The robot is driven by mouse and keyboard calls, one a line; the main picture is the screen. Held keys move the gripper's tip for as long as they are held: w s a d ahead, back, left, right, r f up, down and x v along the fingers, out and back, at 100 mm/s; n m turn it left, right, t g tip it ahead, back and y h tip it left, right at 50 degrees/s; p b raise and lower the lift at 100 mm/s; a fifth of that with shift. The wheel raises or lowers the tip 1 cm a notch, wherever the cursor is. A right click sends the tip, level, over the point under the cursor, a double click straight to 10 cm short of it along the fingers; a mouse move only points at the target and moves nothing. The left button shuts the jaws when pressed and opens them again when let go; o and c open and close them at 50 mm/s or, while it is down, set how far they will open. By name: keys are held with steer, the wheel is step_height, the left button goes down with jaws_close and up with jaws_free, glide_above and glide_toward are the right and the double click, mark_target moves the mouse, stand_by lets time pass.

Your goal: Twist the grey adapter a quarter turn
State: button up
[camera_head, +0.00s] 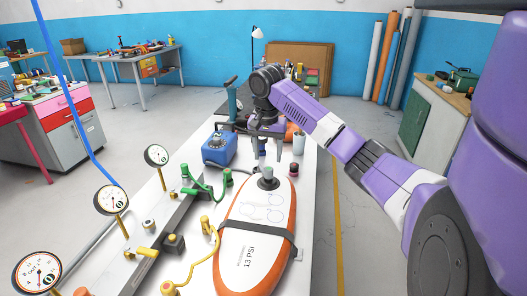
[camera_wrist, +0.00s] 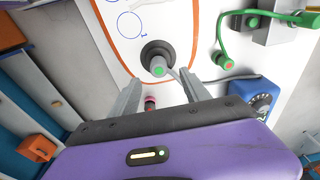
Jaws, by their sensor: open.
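The grey adapter (camera_head: 267,172) stands upright at the far end of the white board with an orange rim (camera_head: 250,210). In the wrist view the adapter (camera_wrist: 158,65) has a green-tinted top and sits in a dark round valve seat (camera_wrist: 150,50). My gripper (camera_head: 268,154) is open and empty, pointing down above the adapter. In the wrist view its fingertips (camera_wrist: 158,79) are spread, with the adapter showing just beyond them, between their lines. I cannot tell the exact height gap.
A black strap (camera_head: 255,229) crosses the board. A blue box with a dial (camera_head: 220,150) and a green hose (camera_head: 205,190) lie left of the adapter. A dark red-topped jar (camera_head: 294,170) stands close on the right. Pressure gauges (camera_head: 111,200) line the bench's left side.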

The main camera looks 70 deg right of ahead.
mark_target(269, 169)
steer(key=shift+s+d+f, duration=0.1)
steer(key=shift+s+f, duration=0.1)
steer(key=shift+f, duration=0.05)
steer(key=shift+w+d+f+p, duration=0.1)
steer(key=shift+d+f+p, duration=0.1)
steer(key=shift+f, duration=1.6)
steer(key=shift+w+d+f+p, duration=0.1)
steer(key=shift+d+f, duration=0.1)
steer(key=shift+f, duration=1.55)
steer(key=shift+c, duration=0.2)
jaws_close()
steer(key=c, duration=0.8)
jaws_free()
steer(key=shift+c, duration=0.2)
jaws_close()
